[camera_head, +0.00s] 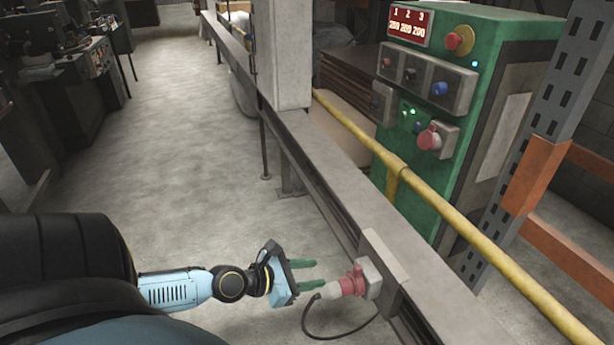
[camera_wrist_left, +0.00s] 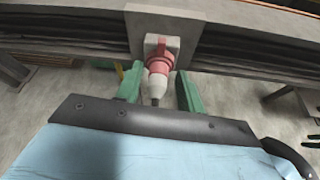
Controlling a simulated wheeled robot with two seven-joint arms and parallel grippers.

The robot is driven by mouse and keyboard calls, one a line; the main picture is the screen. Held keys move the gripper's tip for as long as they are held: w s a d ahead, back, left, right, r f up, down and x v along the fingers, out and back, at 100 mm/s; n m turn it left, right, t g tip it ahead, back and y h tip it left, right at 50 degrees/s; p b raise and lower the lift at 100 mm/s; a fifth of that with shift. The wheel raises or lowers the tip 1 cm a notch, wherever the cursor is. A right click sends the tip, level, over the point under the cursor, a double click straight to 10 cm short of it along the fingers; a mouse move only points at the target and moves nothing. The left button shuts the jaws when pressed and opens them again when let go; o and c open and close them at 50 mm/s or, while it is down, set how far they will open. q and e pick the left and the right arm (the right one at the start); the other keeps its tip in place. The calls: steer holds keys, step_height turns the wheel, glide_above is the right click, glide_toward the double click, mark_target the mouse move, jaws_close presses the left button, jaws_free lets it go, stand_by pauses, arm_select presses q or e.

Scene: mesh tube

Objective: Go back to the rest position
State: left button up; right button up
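My left gripper (camera_head: 309,274) has two green fingers and points right toward a red and white plug (camera_head: 347,284). The plug sits in a grey socket box (camera_head: 370,277) on the side of the grey rail. A dark cable hangs from the plug in a loop. In the left wrist view, the green fingers (camera_wrist_left: 157,88) stand apart on either side of the plug (camera_wrist_left: 157,82), with gaps to it, so the gripper is open and holds nothing. The plug's red end meets the box. My right gripper is in neither view.
A long grey rail (camera_head: 325,160) and a yellow pipe (camera_head: 440,205) run along the right. Behind them stands a green control cabinet (camera_head: 490,75) with buttons and a red socket. Orange and grey racking (camera_head: 535,170) is at far right. The floor (camera_head: 190,150) on the left is clear.

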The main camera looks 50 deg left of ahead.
arm_select(q)
steer(key=shift+s+a+r, duration=0.1)
steer(key=shift+s+r, duration=0.05)
steer(key=shift+s, duration=0.15)
stand_by(0.4)
